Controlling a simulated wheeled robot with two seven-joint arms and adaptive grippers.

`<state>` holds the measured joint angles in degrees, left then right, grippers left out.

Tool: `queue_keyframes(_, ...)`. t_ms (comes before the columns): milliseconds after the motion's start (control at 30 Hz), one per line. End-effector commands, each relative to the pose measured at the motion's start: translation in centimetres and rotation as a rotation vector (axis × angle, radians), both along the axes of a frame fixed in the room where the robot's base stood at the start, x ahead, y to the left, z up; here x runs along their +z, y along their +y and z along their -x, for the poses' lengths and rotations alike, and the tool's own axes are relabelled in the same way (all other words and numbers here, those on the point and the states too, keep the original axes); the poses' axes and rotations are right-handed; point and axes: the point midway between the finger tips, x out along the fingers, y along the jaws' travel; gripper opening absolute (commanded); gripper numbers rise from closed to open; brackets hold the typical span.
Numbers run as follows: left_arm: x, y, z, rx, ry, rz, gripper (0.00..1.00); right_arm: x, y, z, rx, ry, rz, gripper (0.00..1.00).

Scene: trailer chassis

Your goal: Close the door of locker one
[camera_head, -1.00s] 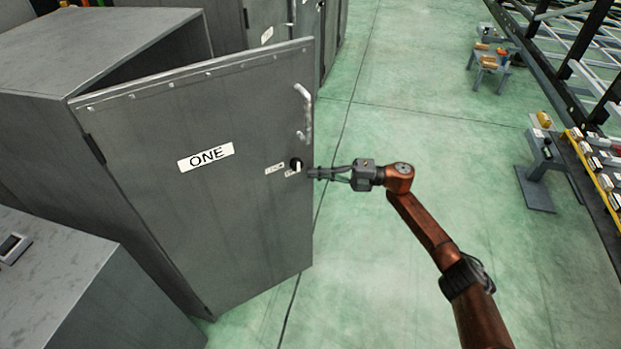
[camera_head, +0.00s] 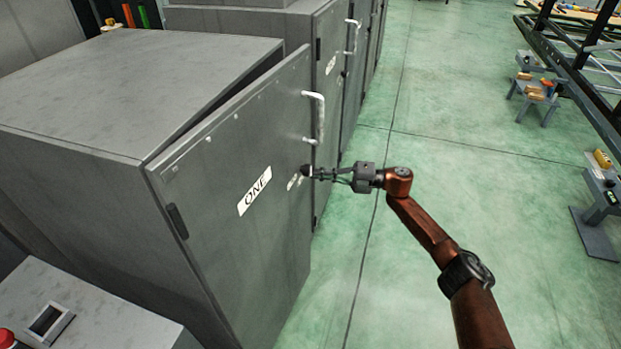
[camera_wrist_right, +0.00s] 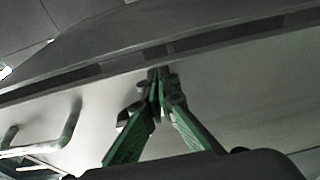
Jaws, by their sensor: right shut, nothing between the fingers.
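The grey door of locker one (camera_head: 230,240) carries a white label reading ONE (camera_head: 254,191) and a pale vertical handle (camera_head: 319,118). The door stands slightly ajar, with a dark narrow gap along its top edge beside the locker body (camera_head: 120,85). My right gripper (camera_head: 310,172) is shut and empty, its tips at the door's outer face below the handle; contact is likely but cannot be told for certain. In the right wrist view the closed fingertips (camera_wrist_right: 158,80) are against or very near the grey door surface, with the handle (camera_wrist_right: 50,142) at left. My left gripper is not in view.
More grey lockers (camera_head: 330,60) stand in a row behind. A low grey cabinet (camera_head: 85,310) with a red button is at front left. Stands (camera_head: 535,92) and a dark chassis frame (camera_head: 575,60) are at far right.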

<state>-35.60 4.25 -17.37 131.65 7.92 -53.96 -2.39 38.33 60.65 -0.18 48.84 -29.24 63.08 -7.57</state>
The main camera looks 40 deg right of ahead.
Motion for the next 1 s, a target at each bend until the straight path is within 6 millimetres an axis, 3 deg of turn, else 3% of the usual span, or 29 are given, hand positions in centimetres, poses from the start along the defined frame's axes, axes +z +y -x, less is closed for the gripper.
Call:
queue_keyframes(767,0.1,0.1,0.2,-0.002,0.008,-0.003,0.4,0.0,-1.1,0.9,-0.012,0.001,0.0,0.0)
queue_keyframes(933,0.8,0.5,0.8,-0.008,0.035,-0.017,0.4,0.1,-1.9,2.5,-0.007,0.002,0.0,0.0)
queue_keyframes(1000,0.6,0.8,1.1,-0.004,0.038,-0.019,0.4,-0.1,-3.1,2.0,-0.009,0.001,0.001,0.0)
